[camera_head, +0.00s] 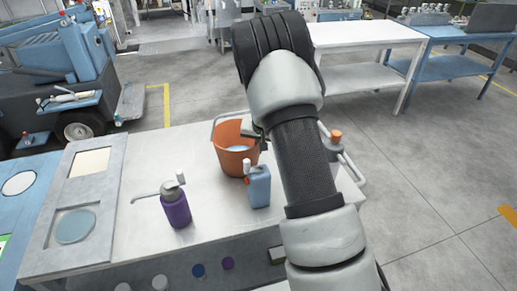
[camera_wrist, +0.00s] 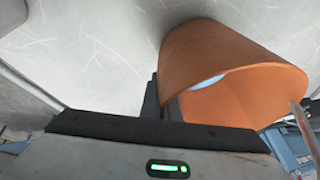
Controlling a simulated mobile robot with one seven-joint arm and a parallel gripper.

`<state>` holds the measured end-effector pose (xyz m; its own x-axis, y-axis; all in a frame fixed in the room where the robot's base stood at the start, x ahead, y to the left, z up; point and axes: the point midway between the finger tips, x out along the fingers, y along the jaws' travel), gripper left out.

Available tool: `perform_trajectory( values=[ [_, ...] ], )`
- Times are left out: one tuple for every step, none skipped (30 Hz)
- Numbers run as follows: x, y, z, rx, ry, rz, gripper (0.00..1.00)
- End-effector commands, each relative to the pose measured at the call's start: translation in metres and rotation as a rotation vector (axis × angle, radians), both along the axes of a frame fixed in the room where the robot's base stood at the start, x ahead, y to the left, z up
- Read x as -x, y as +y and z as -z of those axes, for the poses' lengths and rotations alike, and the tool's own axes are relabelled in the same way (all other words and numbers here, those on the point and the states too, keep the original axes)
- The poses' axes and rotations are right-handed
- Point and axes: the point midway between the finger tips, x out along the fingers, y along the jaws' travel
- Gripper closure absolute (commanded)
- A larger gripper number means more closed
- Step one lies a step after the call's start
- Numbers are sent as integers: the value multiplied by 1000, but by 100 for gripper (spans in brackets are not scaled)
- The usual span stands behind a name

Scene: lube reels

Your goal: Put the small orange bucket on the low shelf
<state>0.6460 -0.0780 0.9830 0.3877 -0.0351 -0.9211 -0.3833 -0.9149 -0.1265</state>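The small orange bucket (camera_head: 230,158) stands upright on the white worktop in the head view, with something pale blue inside. In the wrist view the bucket (camera_wrist: 205,55) fills the upper right, its opening facing the camera. My gripper (camera_head: 252,131) is at the bucket's right rim, partly hidden by my arm. In the wrist view the dark fingers of my gripper (camera_wrist: 162,105) are close together, one on each side of the bucket wall, and look shut on it. Low shelves show under the white table (camera_head: 360,77) and the blue table (camera_head: 452,68) at the back right.
A blue canister (camera_head: 259,187) stands close in front of the bucket. A purple pump bottle (camera_head: 176,207) stands to the left. An orange-capped item (camera_head: 336,137) is right of my arm. A blue vehicle (camera_head: 60,70) is at the left. Grey floor (camera_head: 430,170) is open on the right.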

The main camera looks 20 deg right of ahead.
Motion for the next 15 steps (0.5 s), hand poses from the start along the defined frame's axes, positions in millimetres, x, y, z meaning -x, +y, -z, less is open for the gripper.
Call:
perform_trajectory(
  values=[
    [-1, 0, 3, -1, -3, 3, 100],
    [-1, 0, 5, 0, -4, 3, 100],
    [-2, 0, 5, -1, -5, 2, 100],
    [-2, 0, 5, 0, -5, 1, 100],
    [-2, 0, 5, 0, -5, 1, 100],
    [-2, 0, 5, 0, -5, 1, 100],
    [-2, 0, 5, 0, -5, 1, 100],
    [-2, 0, 5, 0, -5, 1, 100],
    [-2, 0, 5, 0, -5, 1, 100],
    [-2, 0, 6, 0, -5, 1, 100],
    [-2, 0, 7, 0, -5, 1, 100],
    [0, 0, 9, 0, -1, 0, 96],
    [0, 0, 8, 0, -1, 0, 91],
    [0, 0, 8, 0, -1, 0, 86],
    [0, 0, 8, 0, -1, 0, 79]
  ],
)
